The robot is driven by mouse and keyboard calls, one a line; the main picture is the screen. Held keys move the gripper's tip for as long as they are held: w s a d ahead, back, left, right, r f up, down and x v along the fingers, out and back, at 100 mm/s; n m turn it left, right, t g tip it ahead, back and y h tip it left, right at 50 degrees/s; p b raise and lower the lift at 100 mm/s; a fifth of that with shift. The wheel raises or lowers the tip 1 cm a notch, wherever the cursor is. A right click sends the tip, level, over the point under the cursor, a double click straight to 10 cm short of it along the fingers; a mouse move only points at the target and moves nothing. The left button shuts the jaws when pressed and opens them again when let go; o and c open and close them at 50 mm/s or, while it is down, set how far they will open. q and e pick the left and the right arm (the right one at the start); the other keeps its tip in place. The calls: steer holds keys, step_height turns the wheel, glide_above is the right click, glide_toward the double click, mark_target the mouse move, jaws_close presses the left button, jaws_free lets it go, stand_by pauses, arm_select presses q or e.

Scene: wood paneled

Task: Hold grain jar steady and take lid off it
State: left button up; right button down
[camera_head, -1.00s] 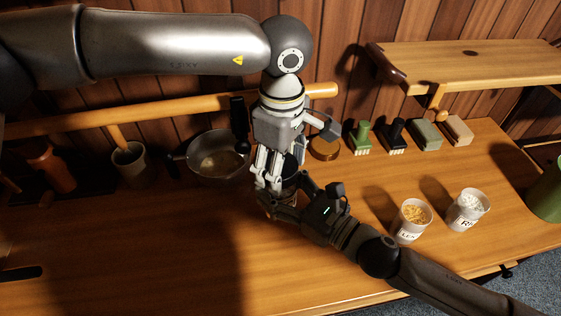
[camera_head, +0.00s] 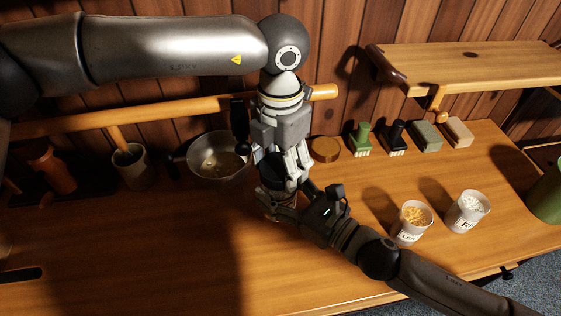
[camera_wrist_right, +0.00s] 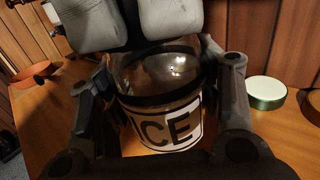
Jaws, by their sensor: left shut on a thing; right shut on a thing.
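The grain jar (camera_wrist_right: 160,128) is a clear container with a white label; the letters "ICE" show in the right wrist view. It stands upright on the wooden counter. My right gripper (camera_head: 276,202) is shut around its body, with a finger on each side in the right wrist view. My left gripper (camera_head: 284,172) comes down from above and is shut at the jar's top. Its grey finger pads show above the jar in the right wrist view (camera_wrist_right: 135,25). The lid is mostly hidden by these fingers, and I cannot tell whether it sits loose on the jar.
Two labelled tubs, one of yellowish grain (camera_head: 411,224) and one of white grain (camera_head: 467,212), stand to the right. A pan (camera_head: 215,158) is on the left. A round wooden piece (camera_head: 326,149), brushes (camera_head: 361,139) and blocks (camera_head: 427,136) line the back. The front left counter is clear.

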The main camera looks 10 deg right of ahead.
arm_select(q)
steer(key=shift+w+r, duration=0.1)
steer(key=shift+w, duration=0.2)
steer(key=o, duration=1.1)
steer(key=shift+s+d, duration=0.1)
